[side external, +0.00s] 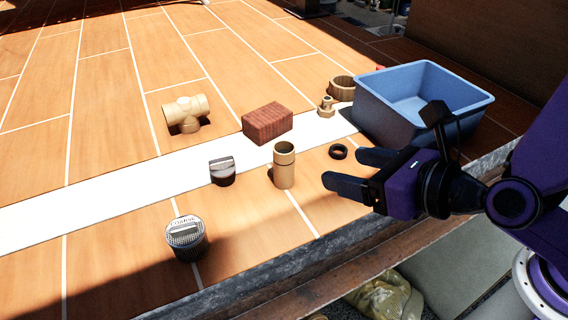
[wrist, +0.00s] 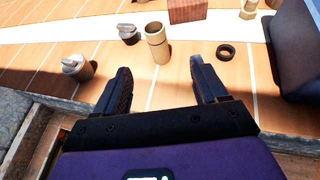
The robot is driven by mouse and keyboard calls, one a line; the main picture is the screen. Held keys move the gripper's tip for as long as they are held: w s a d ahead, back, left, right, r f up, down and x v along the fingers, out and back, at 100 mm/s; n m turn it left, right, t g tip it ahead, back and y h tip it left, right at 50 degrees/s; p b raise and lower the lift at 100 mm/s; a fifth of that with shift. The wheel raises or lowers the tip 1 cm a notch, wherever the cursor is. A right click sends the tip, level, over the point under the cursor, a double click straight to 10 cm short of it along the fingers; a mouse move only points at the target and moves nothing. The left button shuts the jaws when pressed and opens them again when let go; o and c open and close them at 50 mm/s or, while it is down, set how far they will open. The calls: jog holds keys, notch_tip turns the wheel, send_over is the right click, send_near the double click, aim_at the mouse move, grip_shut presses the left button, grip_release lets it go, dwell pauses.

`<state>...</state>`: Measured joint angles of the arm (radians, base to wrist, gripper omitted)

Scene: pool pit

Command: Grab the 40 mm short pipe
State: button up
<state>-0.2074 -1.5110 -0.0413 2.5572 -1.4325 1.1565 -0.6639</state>
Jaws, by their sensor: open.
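A black ring (side external: 338,152), a brick (side external: 267,123), a dark capped piece (side external: 222,171) and a grated cap (side external: 186,238) surround the pipe. A tee fitting (side external: 186,112), a small tan fitting (side external: 326,107), a tan ring (side external: 342,88) and a blue crate (side external: 383,116) lie farther back.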

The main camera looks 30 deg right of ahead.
aim_at(291, 157)
jog(key=x, duration=0.7)
jog(key=a+x, duration=0.1)
jog(key=x, duration=0.3)
jog(key=shift+w+a+r, duration=0.1)
jog(key=shift+w+a, duration=0.05)
jog(key=shift+w, duration=0.1)
jog(key=shift+x, duration=2.8)
jog(key=c, duration=1.1)
